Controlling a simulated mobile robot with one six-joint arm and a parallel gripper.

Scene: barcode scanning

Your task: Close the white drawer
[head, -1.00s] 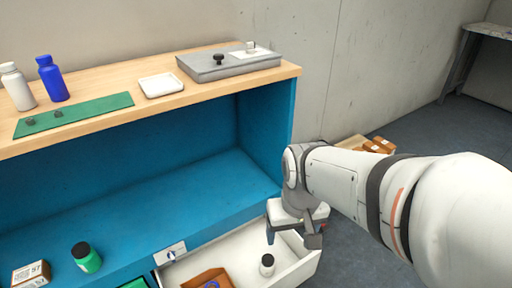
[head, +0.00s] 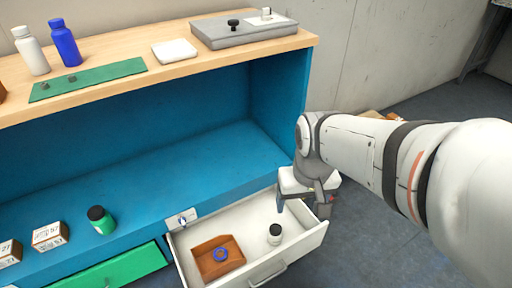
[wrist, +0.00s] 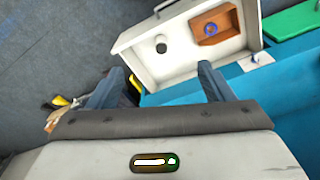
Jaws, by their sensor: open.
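The white drawer (head: 250,270) is pulled out of the blue cabinet at the lower middle of the head view. It holds a brown tray (head: 237,266) with a blue ring (head: 220,254) and a small white bottle with a dark cap (head: 275,236). My gripper (head: 303,204) is open and empty at the drawer's right back corner, near the cabinet's end. In the wrist view the drawer (wrist: 133,37) lies ahead of my two spread fingers (wrist: 157,88). I cannot tell whether a finger touches the drawer's side.
A green drawer (head: 125,268) sits left of the white one. Small boxes (head: 50,236) and a green bottle (head: 102,220) stand on the blue shelf (head: 150,180). Bottles, a green mat and a grey device (head: 240,32) are on the wooden top.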

